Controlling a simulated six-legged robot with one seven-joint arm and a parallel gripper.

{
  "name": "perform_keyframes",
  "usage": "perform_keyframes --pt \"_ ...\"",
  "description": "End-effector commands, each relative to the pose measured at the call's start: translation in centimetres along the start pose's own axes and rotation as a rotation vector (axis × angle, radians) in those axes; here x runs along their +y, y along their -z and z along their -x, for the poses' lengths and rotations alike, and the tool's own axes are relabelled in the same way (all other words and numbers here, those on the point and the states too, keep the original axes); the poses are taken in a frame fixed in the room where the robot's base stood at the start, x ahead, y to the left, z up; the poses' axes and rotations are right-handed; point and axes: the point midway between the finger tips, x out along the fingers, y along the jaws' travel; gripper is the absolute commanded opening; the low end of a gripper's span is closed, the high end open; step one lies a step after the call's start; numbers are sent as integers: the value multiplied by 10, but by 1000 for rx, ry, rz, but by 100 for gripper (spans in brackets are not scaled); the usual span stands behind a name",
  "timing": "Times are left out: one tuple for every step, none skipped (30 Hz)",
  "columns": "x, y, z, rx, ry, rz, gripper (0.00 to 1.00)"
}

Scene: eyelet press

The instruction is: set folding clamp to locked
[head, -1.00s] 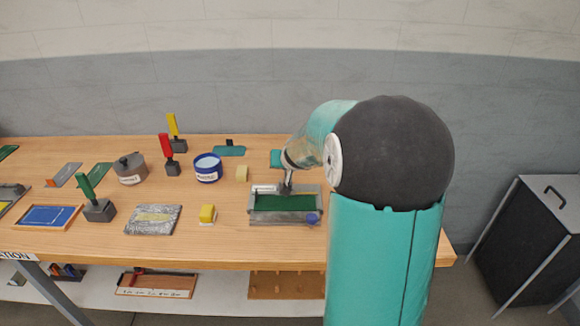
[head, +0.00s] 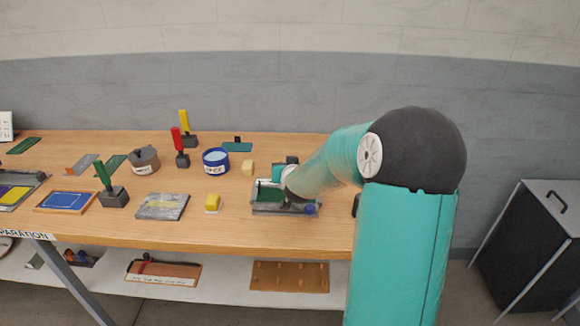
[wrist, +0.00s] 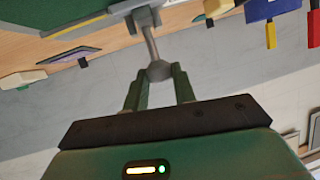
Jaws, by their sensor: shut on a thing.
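The folding clamp shows in the wrist view as a grey block with a thin grey lever (wrist: 150,43) that ends in a rounded grey knob (wrist: 159,70). It is fixed at the edge of a green panel (wrist: 60,14). My gripper (wrist: 159,78) is shut on the knob, with one green finger on each side. In the head view the clamp's grey fixture (head: 262,210) with a green bed (head: 268,196) stands on the bench. A blue knob (head: 310,209) is at its front right. My arm hides the lever and much of the fixture there.
Red (head: 177,140) and yellow (head: 184,122) handled tools stand further back. A black cabinet (head: 530,235) is at the right.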

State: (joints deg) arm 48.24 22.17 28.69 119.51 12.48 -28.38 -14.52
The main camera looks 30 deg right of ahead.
Motion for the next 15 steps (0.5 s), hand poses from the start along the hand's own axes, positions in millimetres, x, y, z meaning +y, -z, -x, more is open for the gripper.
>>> perform_keyframes --pt "-1 0 0 12 1 2 0" --pt "-1 -1 0 17 1 2 0" --pt "-1 -1 0 25 1 3 0" --pt "-1 -1 0 30 1 4 0" --pt "-1 -1 0 34 1 5 0" --pt "-1 -1 0 38 2 6 0" --pt "-1 -1 0 41 2 6 0" --pt "-1 -1 0 44 2 7 0" --pt "-1 -1 1 46 2 7 0" --pt "-1 -1 1 48 2 8 0" --pt "-1 -1 1 49 2 8 0" --pt "-1 0 1 49 2 8 0" --pt "-1 0 1 50 2 8 0" --pt "-1 0 1 50 2 8 0" --pt "-1 0 1 50 2 8 0"
